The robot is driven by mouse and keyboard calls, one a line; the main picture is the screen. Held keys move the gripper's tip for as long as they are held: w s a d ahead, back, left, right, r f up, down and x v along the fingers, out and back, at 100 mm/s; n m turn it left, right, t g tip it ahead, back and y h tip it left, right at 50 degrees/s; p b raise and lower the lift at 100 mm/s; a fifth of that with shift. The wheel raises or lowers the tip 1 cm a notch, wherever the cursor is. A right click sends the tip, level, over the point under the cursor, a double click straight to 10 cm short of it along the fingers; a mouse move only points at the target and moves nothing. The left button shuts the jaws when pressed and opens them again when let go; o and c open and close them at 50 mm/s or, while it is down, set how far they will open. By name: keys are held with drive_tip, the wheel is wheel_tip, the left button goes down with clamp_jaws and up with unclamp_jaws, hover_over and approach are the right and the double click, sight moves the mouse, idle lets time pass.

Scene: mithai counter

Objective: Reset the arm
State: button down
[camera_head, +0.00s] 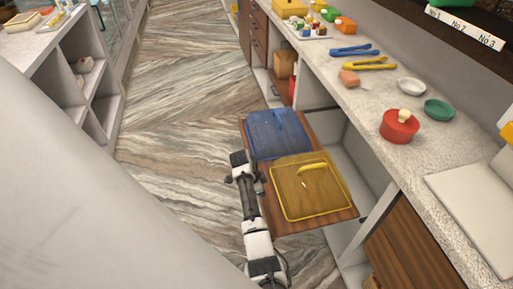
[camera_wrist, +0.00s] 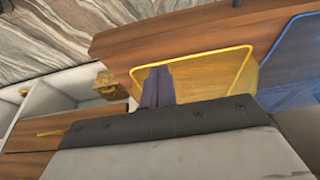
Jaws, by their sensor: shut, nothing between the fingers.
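My gripper (camera_wrist: 157,88) shows in the wrist view as two dark fingers pressed together with nothing between them. They lie in front of the side of a see-through yellow container (camera_wrist: 205,70); I cannot tell whether they touch it. In the head view my arm reaches up from the bottom, along the left edge of a wooden pull-out board. The yellow container (camera_head: 288,201) and a blue container (camera_head: 262,140) stand side by side on that board, each with a handle-like piece on top. The fingertips are hard to make out in the head view.
The wooden board (camera_head: 335,218) juts from under the long counter (camera_head: 365,97). On the counter are blue tongs (camera_head: 352,51), yellow tongs (camera_head: 370,64), a red bowl (camera_head: 399,127), a green dish (camera_head: 439,110) and a white dish (camera_head: 411,87). The aisle floor (camera_head: 175,100) is clear.

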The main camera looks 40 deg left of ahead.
drive_tip(key=shift+s+r, duration=0.1)
drive_tip(key=shift+r, duration=0.35)
